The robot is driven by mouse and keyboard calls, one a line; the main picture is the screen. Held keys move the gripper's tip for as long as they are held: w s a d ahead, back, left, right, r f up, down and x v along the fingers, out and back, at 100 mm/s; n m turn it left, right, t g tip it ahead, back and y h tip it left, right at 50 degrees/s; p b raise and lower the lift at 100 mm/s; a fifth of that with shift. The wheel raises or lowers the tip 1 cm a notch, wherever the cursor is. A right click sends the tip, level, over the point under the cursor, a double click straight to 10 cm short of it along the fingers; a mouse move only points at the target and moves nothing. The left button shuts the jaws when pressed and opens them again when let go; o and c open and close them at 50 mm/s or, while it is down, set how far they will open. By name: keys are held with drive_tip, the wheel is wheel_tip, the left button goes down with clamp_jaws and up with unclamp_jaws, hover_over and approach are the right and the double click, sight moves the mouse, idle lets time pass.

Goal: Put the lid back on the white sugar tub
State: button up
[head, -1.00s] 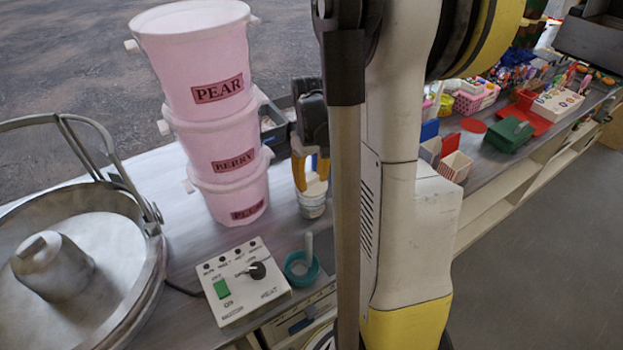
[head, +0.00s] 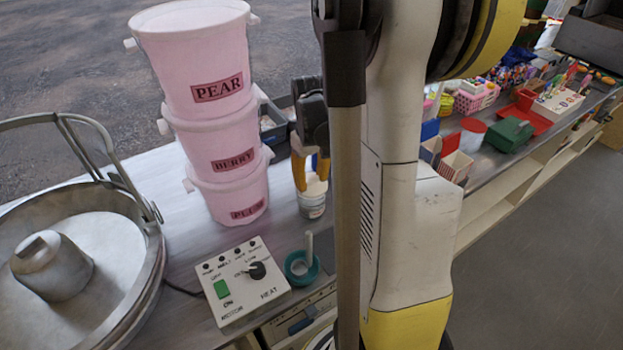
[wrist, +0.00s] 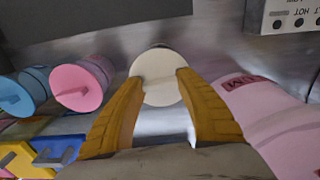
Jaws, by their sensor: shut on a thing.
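The white sugar tub (head: 312,208) stands upright on the counter beside the pink buckets in the head view. My gripper (head: 311,184) is right above it, with its yellow fingers pointing down. In the wrist view my gripper (wrist: 158,84) has a fingertip on each side of a pale round lid (wrist: 157,72) and is shut on it. The lid is at the tub's mouth and hides most of the tub from above. I cannot tell whether it is seated or just above the rim.
Stacked pink buckets (head: 228,160) stand close to the left of my gripper. A control box (head: 243,283) and a teal ring-shaped holder (head: 300,267) are in front. The wrist view shows a pink-lidded tub (wrist: 80,86) and a blue-lidded tub (wrist: 18,95) nearby.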

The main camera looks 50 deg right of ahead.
idle(0.8)
drive_tip(key=o, duration=1.8)
drive_tip(key=shift+c, duration=0.2)
drive_tip(key=shift+r, duration=0.1)
drive_tip(key=shift+r+p, duration=2.6)
drive_tip(key=shift+r, duration=0.8)
clamp_jaws()
drive_tip(key=shift+f, duration=0.2)
